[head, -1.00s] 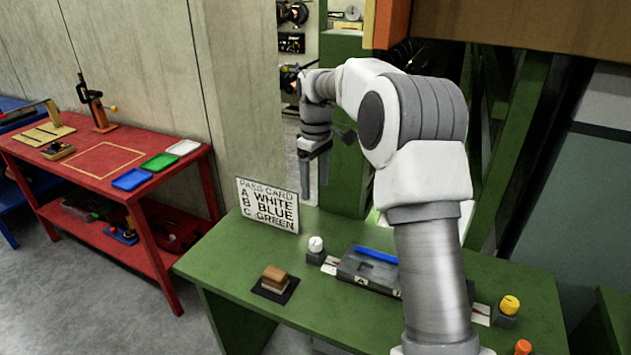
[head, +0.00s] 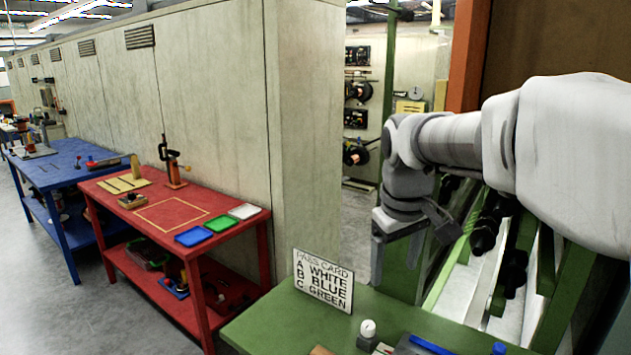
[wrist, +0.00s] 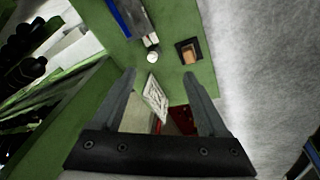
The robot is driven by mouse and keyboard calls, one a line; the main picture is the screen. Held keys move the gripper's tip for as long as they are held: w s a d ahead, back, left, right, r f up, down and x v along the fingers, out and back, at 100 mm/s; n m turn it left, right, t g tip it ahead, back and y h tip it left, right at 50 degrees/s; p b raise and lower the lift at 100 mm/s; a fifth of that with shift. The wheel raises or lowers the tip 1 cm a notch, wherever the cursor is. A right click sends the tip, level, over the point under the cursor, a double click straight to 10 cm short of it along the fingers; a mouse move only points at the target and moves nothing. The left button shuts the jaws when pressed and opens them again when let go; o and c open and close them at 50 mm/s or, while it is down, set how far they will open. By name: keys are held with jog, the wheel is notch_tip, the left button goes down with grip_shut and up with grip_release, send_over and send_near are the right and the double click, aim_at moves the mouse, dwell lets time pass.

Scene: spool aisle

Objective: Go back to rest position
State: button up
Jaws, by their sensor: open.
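My gripper (head: 390,262) hangs in the air above the green table (head: 390,310), to the right of the pass card. Its fingers are apart and nothing is between them; in the wrist view my gripper (wrist: 162,85) also shows empty. The pass card (head: 323,281) stands upright on the green table and reads A white, B blue, C green. The arm comes in from the right edge of the head view, bent at its joints.
A red bench (head: 160,230) with blue, green and white trays stands to the left. A blue bench (head: 65,165) is beyond it. A white knob (head: 368,328) and a brown block (wrist: 190,54) sit on the green table. Grey floor is open at left.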

jog(key=s+f+m+t, duration=0.2)
jog(key=s+f+m, duration=0.1)
jog(key=s, duration=1.6)
jog(key=shift+d+f+m+t+y, duration=0.2)
jog(key=shift+d+m+t+y, duration=0.15)
jog(key=shift+m, duration=0.55)
jog(key=c, duration=0.4)
jog(key=shift+d, duration=0.2)
